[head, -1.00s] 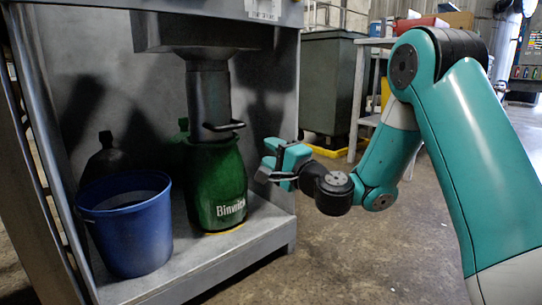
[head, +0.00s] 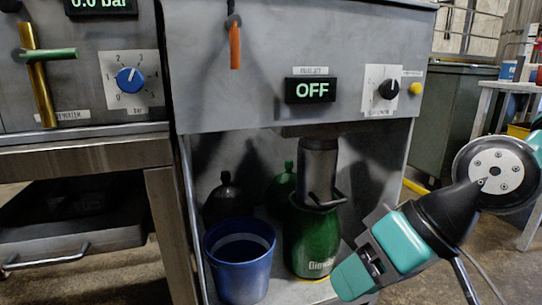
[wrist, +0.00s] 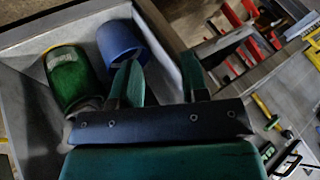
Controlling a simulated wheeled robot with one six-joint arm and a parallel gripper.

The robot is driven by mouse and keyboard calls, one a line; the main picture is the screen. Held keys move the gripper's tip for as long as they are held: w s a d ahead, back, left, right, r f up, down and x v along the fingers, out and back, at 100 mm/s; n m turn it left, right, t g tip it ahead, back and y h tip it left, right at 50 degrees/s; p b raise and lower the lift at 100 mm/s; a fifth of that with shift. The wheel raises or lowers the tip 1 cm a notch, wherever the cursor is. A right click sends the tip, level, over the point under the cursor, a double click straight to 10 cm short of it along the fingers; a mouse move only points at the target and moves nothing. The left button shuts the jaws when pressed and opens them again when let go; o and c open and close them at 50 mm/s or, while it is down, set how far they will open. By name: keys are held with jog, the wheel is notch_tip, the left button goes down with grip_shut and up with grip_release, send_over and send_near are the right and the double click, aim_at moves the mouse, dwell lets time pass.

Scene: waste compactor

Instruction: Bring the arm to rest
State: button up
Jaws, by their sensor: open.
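My gripper (head: 352,278) is at the lower right in the head view, a teal hand angled down and left in front of the compactor's lower bay. In the wrist view its two fingers (wrist: 158,82) stand apart with nothing between them. In the head view a green bin (head: 309,240) stands in the bay under the grey press column (head: 319,168). A blue bucket (head: 239,268) stands to its left. The wrist view also shows the green bin (wrist: 70,78) and the blue bucket (wrist: 122,42), both beyond the fingers.
The compactor front carries a display (head: 310,90) reading OFF, a black knob (head: 388,90), a yellow button (head: 416,88) and an orange lever (head: 234,45). A blue dial (head: 130,80) is on the left panel. Dark bottles (head: 225,198) stand behind the bucket. A shelf table (head: 510,84) stands at right.

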jog(key=s+d+r+n+g+h+p, duration=0.1)
jog(key=s+d+r+h+p, duration=0.25)
jog(key=s+r+p, duration=0.2)
notch_tip(320, 180, up, 37)
jog(key=p, duration=3.5)
jog(key=shift+s+d+g, duration=0.2)
jog(key=shift+d+g, duration=0.1)
jog(key=shift+d, duration=0.1)
jog(key=shift+f+y, duration=0.1)
jog(key=shift+y, duration=0.15)
